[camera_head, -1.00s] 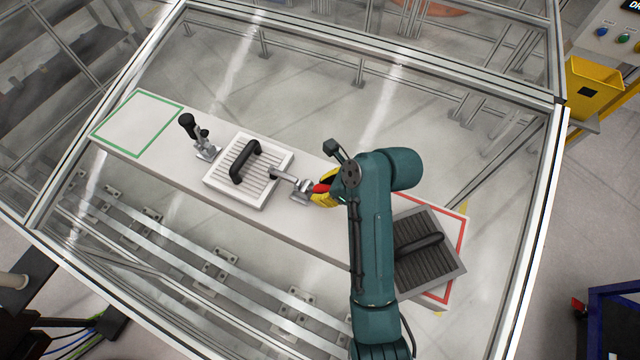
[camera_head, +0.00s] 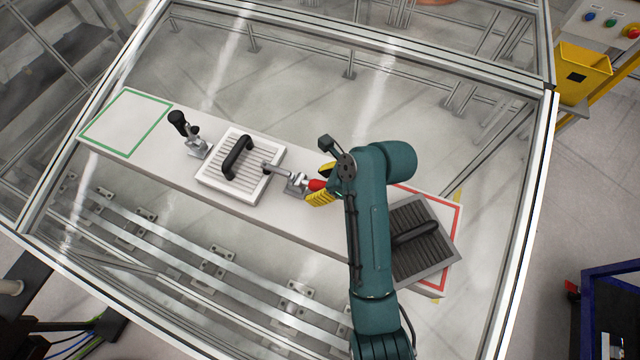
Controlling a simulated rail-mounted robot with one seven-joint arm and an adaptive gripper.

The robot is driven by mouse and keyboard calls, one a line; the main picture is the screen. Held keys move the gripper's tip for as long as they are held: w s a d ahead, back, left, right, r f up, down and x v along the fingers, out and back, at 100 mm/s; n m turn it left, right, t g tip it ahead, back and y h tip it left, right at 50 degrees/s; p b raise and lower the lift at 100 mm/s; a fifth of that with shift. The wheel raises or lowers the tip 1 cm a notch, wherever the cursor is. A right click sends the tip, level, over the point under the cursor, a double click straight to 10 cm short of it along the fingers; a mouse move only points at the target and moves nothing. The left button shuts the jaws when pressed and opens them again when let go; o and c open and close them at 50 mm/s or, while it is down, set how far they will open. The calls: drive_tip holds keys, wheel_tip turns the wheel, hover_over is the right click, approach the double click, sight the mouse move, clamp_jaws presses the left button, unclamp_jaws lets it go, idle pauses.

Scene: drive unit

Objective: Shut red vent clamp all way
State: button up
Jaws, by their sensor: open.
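The red-handled vent clamp (camera_head: 317,185) sits on the white bench, to the right of the light vent panel (camera_head: 240,171). Its metal arm reaches left to the panel's edge. Its red handle lies low and points right, into the space by my gripper (camera_head: 322,183). My gripper has yellow fingers, spread apart around or beside the red handle; my arm hides part of it. I cannot tell whether the fingers touch the handle. A second clamp with a black handle (camera_head: 178,121) stands upright on the panel's left side.
A dark vent panel (camera_head: 420,245) lies in the red-outlined area (camera_head: 455,215) at the right end. The green-outlined area (camera_head: 126,122) at the left end is empty. Transparent guarding with metal frame bars (camera_head: 520,230) surrounds the bench (camera_head: 280,222).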

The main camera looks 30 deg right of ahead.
sight(319, 184)
drive_tip(key=shift+r, duration=4.2)
drive_tip(key=shift+a, duration=0.1)
